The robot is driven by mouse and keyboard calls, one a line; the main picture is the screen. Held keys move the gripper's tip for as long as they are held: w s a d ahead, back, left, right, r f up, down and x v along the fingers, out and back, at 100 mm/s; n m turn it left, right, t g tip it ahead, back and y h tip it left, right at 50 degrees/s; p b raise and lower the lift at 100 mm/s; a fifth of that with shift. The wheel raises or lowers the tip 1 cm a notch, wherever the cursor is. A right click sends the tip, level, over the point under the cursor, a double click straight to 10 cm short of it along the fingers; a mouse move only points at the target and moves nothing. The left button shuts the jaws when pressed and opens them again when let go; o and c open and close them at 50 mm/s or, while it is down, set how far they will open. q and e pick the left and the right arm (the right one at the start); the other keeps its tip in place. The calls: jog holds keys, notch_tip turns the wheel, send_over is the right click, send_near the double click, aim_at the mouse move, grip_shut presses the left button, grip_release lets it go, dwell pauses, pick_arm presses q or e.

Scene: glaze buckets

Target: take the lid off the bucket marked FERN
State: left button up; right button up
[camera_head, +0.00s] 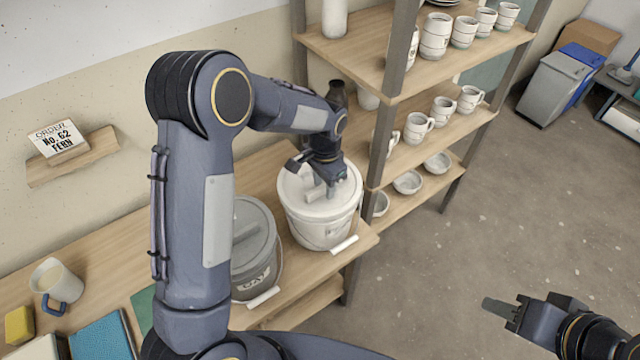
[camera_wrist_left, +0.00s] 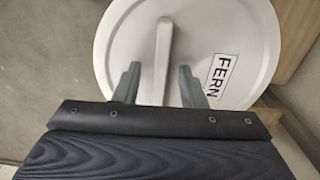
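The white bucket (camera_head: 312,228) stands on the wooden bench with its round lid (camera_head: 297,186) on. In the left wrist view the lid (camera_wrist_left: 225,40) carries a label (camera_wrist_left: 218,75) reading FERN and a raised bar handle (camera_wrist_left: 163,45). My left gripper (camera_head: 328,188) is over the lid from above. In the left wrist view its fingers (camera_wrist_left: 158,84) are open, one on each side of the bar, with a gap showing on both sides. My right gripper (camera_head: 490,304) is at the lower right, over the floor, away from the bucket; its opening is not clear.
A shelf post (camera_head: 379,150) and shelves with mugs and bowls stand close on the right.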

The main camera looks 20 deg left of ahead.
pick_arm(q)
jog(key=shift+f, duration=0.1)
grip_shut()
jog(key=shift+r, duration=0.2)
jog(key=shift+r+p, duration=0.25)
jog(key=shift+p, duration=0.1)
jog(key=shift+w+r, duration=0.1)
jog(key=shift+r, duration=0.25)
jog(key=s+d+r+b, duration=0.1)
jog(key=s+d+r, duration=0.2)
jog(key=d+r, duration=0.3)
jog(key=s+d+r+b, duration=0.2)
jog(key=s+d+r, duration=0.1)
jog(key=d+r, duration=0.3)
jog(key=shift+s+d, duration=0.3)
